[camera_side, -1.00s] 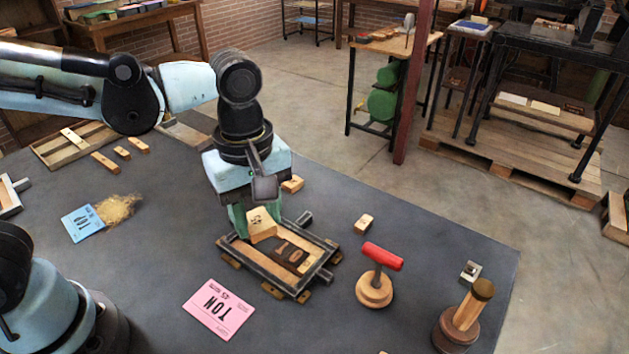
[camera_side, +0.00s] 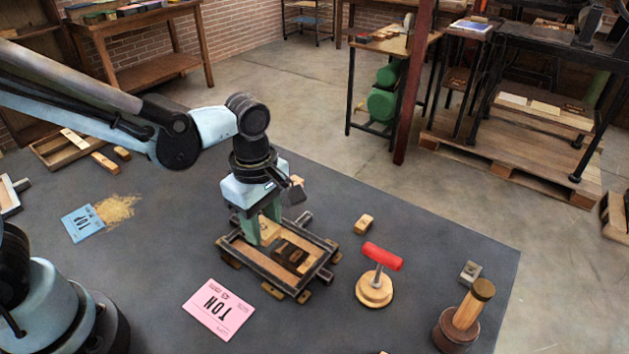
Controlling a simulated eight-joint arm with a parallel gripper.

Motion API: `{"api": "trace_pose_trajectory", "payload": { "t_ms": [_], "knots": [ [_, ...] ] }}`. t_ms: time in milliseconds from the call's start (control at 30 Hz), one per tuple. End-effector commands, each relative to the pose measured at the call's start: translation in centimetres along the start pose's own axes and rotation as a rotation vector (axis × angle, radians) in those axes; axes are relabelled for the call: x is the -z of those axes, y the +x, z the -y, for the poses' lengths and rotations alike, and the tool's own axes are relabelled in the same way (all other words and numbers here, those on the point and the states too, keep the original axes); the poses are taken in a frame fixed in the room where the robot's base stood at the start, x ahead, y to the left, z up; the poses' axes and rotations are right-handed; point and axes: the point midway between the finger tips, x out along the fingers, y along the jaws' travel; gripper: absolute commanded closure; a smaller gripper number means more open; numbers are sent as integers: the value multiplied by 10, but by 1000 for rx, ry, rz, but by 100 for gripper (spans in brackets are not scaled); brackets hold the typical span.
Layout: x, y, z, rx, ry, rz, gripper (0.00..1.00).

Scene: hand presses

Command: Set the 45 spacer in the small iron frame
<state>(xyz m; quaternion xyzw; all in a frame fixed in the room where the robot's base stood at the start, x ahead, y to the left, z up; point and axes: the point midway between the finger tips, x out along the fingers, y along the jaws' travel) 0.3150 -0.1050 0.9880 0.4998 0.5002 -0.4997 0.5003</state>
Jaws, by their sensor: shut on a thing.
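The small iron frame (camera_side: 318,287) lies flat on the dark bench, a dark metal border with small wooden pieces at its outer edges. Dark pieces of type (camera_side: 289,255) sit inside it, right of its middle. My gripper (camera_side: 262,231), with green fingers, points down over the frame's left part. It is shut on a pale wooden spacer (camera_side: 268,233), which is at or just above the level of the frame's inside. The fingers hide part of the spacer. I cannot read a number on it or tell whether it touches the frame's bottom.
A pink card (camera_side: 218,309) lies in front of the frame. A loose wooden block (camera_side: 363,224) and a red-handled tool (camera_side: 382,257) stand to the right. A mallet (camera_side: 463,318) is near the front right. A blue card (camera_side: 83,223) and a wooden tray (camera_side: 52,158) are at left.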

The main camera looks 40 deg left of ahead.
Motion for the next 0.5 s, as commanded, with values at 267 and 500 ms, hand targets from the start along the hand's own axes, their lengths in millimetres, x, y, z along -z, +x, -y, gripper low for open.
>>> {"api": "trace_pose_trajectory", "payload": {
  "t_ms": [267,500],
  "knots": [
    [15,14,-16,0,1,0,86],
    [15,40,-16,0,1,0,86]
  ]
}}
